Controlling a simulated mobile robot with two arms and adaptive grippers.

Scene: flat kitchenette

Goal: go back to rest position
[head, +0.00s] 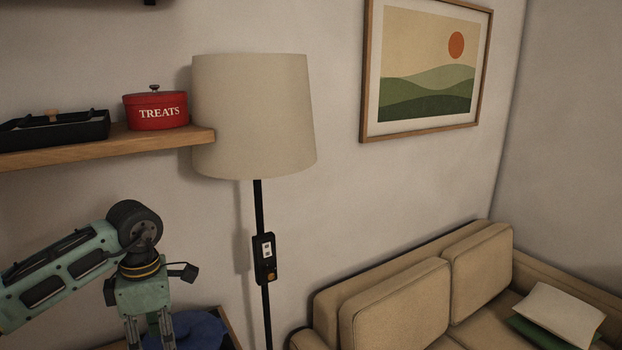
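My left arm comes in from the left edge, and my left gripper (149,330) points down at the bottom left. Its fingertips run to the bottom edge, so whether it is open or shut cannot be told. Nothing shows clearly between its fingers. A dark blue soft-looking thing (198,332) lies behind and beside it, in or on a wood-edged piece (231,330) partly cut off below. My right gripper is not in view.
A floor lamp (255,115) with a control box (264,258) on its pole stands right of my arm. A wooden shelf (100,146) holds a red treats tin (156,112) and a black tray (60,132). A beige sofa (400,308) with cushions stands at right, below a framed picture (425,75).

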